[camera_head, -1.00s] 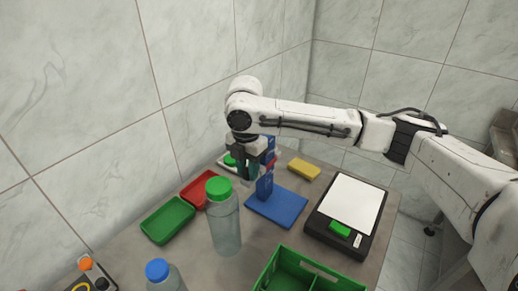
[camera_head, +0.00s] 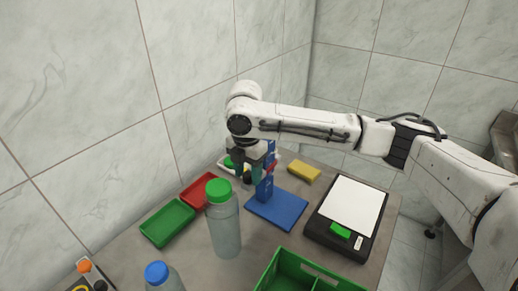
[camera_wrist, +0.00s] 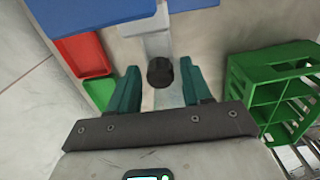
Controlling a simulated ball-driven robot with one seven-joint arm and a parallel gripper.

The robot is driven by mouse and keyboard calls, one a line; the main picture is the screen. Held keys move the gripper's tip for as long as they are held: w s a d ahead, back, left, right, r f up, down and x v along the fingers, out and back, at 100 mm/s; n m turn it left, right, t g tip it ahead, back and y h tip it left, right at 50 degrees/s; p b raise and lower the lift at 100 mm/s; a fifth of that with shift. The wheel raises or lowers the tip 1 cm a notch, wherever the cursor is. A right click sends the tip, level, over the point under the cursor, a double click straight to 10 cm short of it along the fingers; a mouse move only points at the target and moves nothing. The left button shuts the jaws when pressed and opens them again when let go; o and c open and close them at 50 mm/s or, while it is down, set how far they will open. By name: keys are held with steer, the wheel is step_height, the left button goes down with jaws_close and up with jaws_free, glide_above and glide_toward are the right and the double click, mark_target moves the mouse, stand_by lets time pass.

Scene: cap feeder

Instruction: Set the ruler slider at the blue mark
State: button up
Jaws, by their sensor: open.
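My gripper (camera_head: 248,177) is in front of the blue stand (camera_head: 265,187) at the back of the table. In the wrist view its two green fingers are open, one on each side of a black round knob (camera_wrist: 160,72). I see gaps beside the knob; contact is not clear. The knob appears to be the slider's, in front of a pale grey strip (camera_wrist: 157,20). Its mount is partly hidden. I cannot make out the ruler's blue mark. A large blue surface (camera_wrist: 90,10) fills the top left of the wrist view.
Red (camera_head: 199,189) and green (camera_head: 167,223) trays lie left. A green-capped bottle (camera_head: 224,225) and a blue-capped bottle (camera_head: 160,277) stand in front. A green crate (camera_head: 300,276), a black scale-like device (camera_head: 338,241) and a yellow block (camera_head: 304,171) are to the right.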

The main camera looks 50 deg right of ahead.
steer(key=shift+r+p, duration=3.55)
steer(key=shift+r, duration=0.5)
steer(key=shift+f, duration=0.1)
